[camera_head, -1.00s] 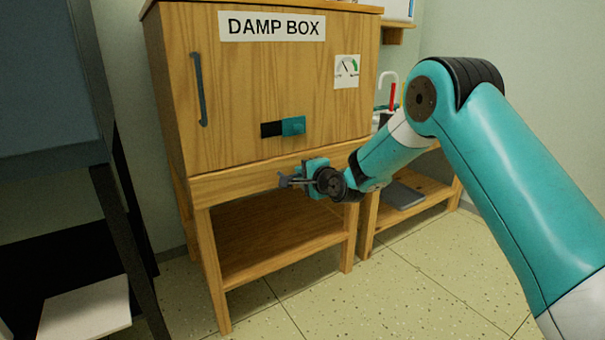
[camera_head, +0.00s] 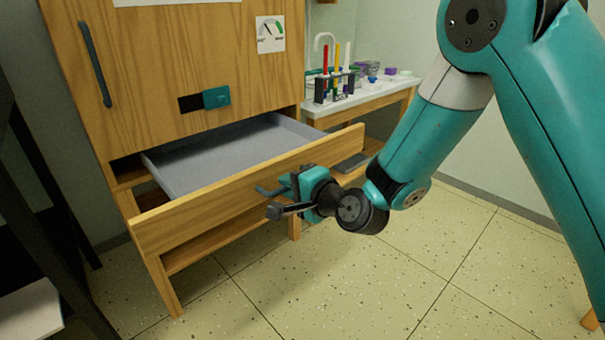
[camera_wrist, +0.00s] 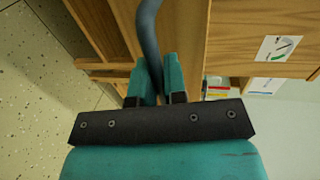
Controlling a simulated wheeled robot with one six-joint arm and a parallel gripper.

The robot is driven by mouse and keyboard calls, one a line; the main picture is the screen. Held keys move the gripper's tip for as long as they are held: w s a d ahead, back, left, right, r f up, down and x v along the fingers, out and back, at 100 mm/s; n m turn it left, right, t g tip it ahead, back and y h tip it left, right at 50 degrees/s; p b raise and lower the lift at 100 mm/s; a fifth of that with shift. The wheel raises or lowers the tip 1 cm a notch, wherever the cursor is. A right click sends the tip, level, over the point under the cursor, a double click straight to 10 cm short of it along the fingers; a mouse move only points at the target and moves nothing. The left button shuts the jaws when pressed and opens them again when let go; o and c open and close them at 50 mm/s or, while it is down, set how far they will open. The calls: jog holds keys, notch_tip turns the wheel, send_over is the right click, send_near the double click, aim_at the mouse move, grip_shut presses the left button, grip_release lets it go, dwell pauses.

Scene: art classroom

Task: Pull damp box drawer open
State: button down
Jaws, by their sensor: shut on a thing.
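The damp box (camera_head: 150,75) is a wooden cabinet on legs, with a dark door handle (camera_head: 95,62) at its upper left. Its drawer (camera_head: 235,195) below the door is pulled well out, and its grey inside (camera_head: 222,158) shows empty. My gripper (camera_head: 282,198) is at the drawer's front, right of its middle. In the wrist view, my gripper (camera_wrist: 160,85) is shut on the grey-blue drawer handle (camera_wrist: 150,42), which passes between the teal fingers. Part of the handle is hidden by the gripper.
A sink counter (camera_head: 365,103) with a rack of coloured tubes (camera_head: 338,88) stands right of the damp box. A dark shelf unit (camera_head: 40,220) stands close on the left. The speckled floor (camera_head: 400,285) in front is clear.

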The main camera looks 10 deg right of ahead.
jog(key=shift+s+d, duration=0.2)
jog(key=c, duration=1.2)
grip_release()
jog(key=b+v, duration=1.7)
jog(key=b, duration=0.1)
jog(key=shift+s+d+b, duration=0.1)
jog(key=shift+s+b, duration=0.15)
jog(key=shift+b, duration=0.05)
